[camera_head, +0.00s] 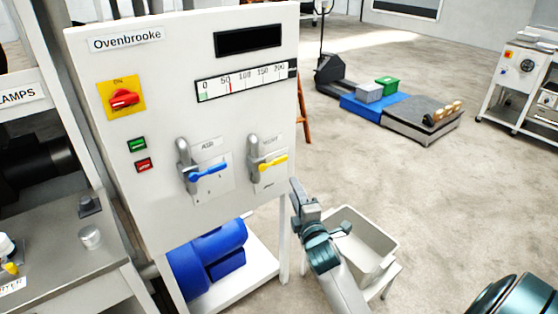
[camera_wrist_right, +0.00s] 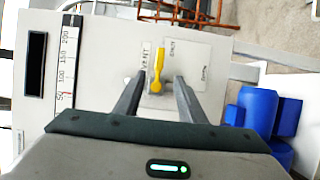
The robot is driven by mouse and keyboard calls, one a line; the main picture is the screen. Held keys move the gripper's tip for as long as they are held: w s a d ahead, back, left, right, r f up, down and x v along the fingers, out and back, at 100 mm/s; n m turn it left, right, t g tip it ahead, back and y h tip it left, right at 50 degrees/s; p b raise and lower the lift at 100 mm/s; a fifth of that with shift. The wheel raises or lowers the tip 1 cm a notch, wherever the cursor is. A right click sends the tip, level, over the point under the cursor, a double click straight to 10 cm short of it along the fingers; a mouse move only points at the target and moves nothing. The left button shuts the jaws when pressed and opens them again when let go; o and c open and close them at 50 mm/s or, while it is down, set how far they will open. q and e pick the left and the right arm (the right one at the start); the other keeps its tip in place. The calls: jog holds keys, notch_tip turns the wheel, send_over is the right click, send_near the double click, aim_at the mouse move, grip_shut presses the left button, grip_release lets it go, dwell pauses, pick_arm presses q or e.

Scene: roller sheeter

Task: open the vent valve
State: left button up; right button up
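The vent valve's yellow lever (camera_head: 272,162) is on the white panel (camera_head: 150,200), under a label that reads VENT in the wrist view. The lever lies nearly level and points right in the head view. In the right wrist view the yellow lever (camera_wrist_right: 158,68) shows between and just beyond the two fingers. My right gripper (camera_head: 296,186) is right of and below the lever in the head view. In the right wrist view my right gripper (camera_wrist_right: 157,85) is open, a finger on each side of the lever's line. I cannot tell whether they touch it. My left gripper is not in view.
A blue-levered valve labelled AIR (camera_head: 208,171) sits left of the vent valve. A gauge strip (camera_head: 247,82) and a red switch (camera_head: 124,99) are above. A blue motor (camera_head: 208,262) is below the panel. A white bin (camera_head: 372,240) stands beside my right arm.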

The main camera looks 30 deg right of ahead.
aim_at(281, 161)
jog(key=p+x, duration=0.3)
jog(key=x, duration=1.4)
jog(key=shift+w, duration=0.15)
grip_shut()
